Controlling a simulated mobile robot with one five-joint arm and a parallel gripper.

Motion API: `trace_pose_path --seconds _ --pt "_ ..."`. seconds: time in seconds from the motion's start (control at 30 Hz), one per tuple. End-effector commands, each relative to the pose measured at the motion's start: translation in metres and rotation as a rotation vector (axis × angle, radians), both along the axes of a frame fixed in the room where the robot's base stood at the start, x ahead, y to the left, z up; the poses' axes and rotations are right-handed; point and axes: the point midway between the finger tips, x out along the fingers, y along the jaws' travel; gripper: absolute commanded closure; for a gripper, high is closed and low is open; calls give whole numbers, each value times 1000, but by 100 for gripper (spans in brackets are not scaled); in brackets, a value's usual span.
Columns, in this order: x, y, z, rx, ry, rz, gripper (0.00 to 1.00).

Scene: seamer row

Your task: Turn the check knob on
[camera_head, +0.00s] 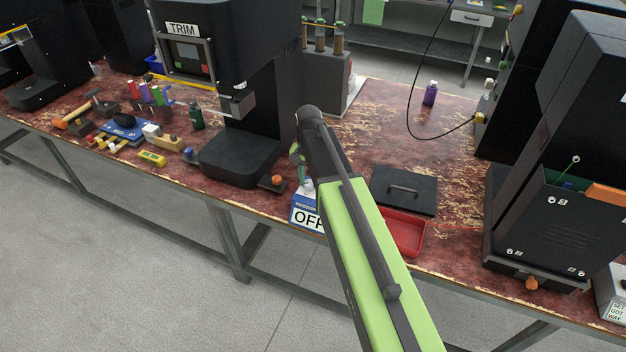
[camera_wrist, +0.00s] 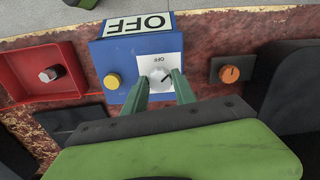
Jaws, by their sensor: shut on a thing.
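The check knob (camera_wrist: 159,73) is a pale round knob with a dark pointer line, on a white plate on the blue control box (camera_wrist: 105,64). The box carries a white sign (camera_wrist: 138,24) reading OFF, upside down in the wrist view. A yellow button (camera_wrist: 113,81) sits beside the knob's plate. My gripper (camera_wrist: 161,77) has its two green fingers on either side of the knob, shut on it. In the head view my gripper (camera_head: 300,168) reaches down to the box; my arm hides most of the box and the knob.
An orange knob (camera_head: 276,180) on a dark base stands by the black TRIM machine (camera_head: 237,158). A red tray (camera_head: 421,238) and a black lidded plate (camera_head: 388,176) lie on the other side. The bench edge is close to the box.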

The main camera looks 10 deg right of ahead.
Motion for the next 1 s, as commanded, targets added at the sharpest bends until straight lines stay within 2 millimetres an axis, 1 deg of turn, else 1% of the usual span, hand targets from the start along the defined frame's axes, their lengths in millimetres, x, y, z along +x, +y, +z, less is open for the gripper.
trace_pose_path --seconds 0.3,0.6,0.8,1.0 --pt "1 -2 0 -3 -3 -298 100" --pt "0 -3 0 -4 -3 -542 100" --pt "0 -4 0 -4 -2 -654 100" --pt "0 -4 0 -6 -1 -718 100"
